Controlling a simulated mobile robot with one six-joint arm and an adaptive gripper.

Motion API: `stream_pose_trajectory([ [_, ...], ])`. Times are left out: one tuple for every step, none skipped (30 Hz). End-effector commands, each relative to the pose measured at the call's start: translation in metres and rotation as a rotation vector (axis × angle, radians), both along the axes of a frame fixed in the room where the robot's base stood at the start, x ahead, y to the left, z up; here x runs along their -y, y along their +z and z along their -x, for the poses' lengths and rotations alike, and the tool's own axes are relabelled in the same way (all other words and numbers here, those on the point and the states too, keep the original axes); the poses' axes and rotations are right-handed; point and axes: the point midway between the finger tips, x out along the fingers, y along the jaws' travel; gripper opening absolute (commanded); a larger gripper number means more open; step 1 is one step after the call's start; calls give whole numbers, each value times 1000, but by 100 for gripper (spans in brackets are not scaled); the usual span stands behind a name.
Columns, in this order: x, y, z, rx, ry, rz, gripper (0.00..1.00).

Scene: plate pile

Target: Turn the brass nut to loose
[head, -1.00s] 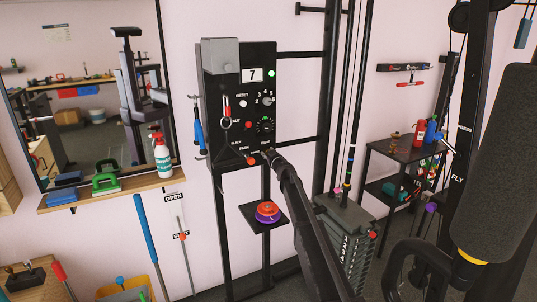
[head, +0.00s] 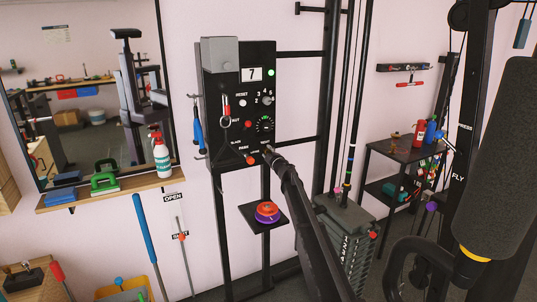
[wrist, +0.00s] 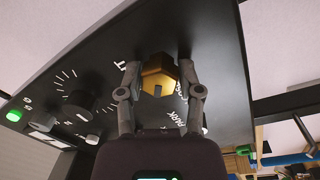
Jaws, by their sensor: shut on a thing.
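The brass nut (wrist: 158,72) is a gold, many-sided knob on the black panel, with a small dark mark on its near face. My gripper (wrist: 158,78) is shut on it, one finger on each side, in the wrist view. White lettering is on the panel around the nut, partly hidden by my fingers, so I cannot tell which word the nut points to. In the head view my gripper (head: 266,150) reaches the lower right of the black panel (head: 222,90). The nut is hidden behind it there.
In the wrist view a black dial (wrist: 77,105) and a green button (wrist: 14,115) sit left of the nut. In the head view a small shelf (head: 277,224) with a purple and red disc is below the panel. A weight stack (head: 350,240) stands to the right.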

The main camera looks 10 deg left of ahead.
Motion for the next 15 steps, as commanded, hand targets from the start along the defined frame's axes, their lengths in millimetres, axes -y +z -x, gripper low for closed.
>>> stream_pose_trajectory([
  [2, 0, -3, 23, -5, 33, 0],
  [2, 0, -3, 38, -5, 56, 0],
  [2, 0, -3, 59, -4, 88, 0],
  [2, 0, -3, 75, -4, 111, 0],
  [1, 0, -3, 91, -4, 136, 0],
  [2, 0, -3, 113, -4, 167, 0],
  [2, 0, -3, 128, -4, 190, 0],
  [1, 0, -3, 143, -4, 214, 0],
  [1, 0, -3, 165, -4, 244, 0],
  [1, 0, -3, 179, -5, 267, 0],
  [1, 0, -4, 194, -4, 289, 0],
  [1, 0, -4, 213, -4, 317, 0],
  [1, 0, -4, 227, -4, 338, 0],
  [1, 0, -3, 240, -4, 357, 0],
  [1, 0, -3, 256, -3, 381, 0],
])
